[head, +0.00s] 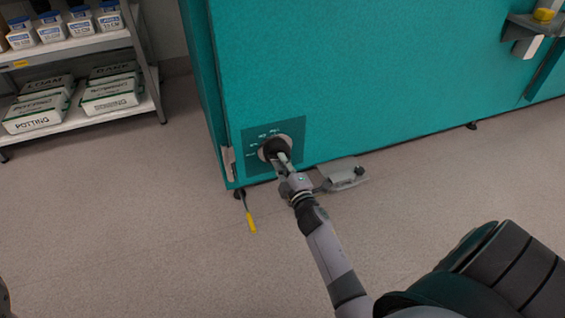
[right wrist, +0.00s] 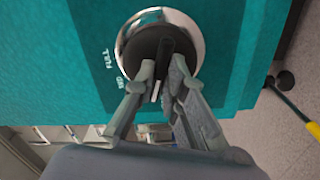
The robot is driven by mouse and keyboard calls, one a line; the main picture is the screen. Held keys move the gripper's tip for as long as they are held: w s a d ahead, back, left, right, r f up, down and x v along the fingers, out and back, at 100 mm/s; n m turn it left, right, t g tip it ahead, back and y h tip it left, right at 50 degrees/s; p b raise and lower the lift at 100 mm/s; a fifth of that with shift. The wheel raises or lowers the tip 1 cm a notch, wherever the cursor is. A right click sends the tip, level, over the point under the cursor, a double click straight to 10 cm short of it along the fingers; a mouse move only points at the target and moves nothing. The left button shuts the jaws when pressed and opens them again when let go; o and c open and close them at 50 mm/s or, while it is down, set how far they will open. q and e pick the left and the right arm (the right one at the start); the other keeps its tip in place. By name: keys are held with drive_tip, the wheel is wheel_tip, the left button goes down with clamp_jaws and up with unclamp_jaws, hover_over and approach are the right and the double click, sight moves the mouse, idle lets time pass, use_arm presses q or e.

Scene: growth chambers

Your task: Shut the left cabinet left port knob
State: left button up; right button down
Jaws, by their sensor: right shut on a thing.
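The teal cabinet (head: 360,80) fills the upper middle of the head view. Low on its front, near its left edge, is a darker panel with a round port knob (head: 270,147), dark with a silver ring around it. The knob (right wrist: 145,50) also shows in the right wrist view, with a raised dark grip bar and white lettering, including "FULL", at its left. My right gripper (head: 283,161) is at the knob. In the right wrist view its fingers (right wrist: 164,82) are shut on the grip bar from both sides. My left gripper does not show.
A shelf unit (head: 75,45) with labelled tubs and boxes stands at the left. A yellow-tipped lever (head: 250,222) sticks out at the cabinet's lower left corner. A grey pedal-like part (head: 345,176) sits low in front of the cabinet. The floor at the left is clear.

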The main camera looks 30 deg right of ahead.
drive_tip(key=shift+n, duration=1.7)
drive_tip(key=c, duration=1.6)
unclamp_jaws()
drive_tip(key=shift+c, duration=0.2)
drive_tip(key=v, duration=1.2)
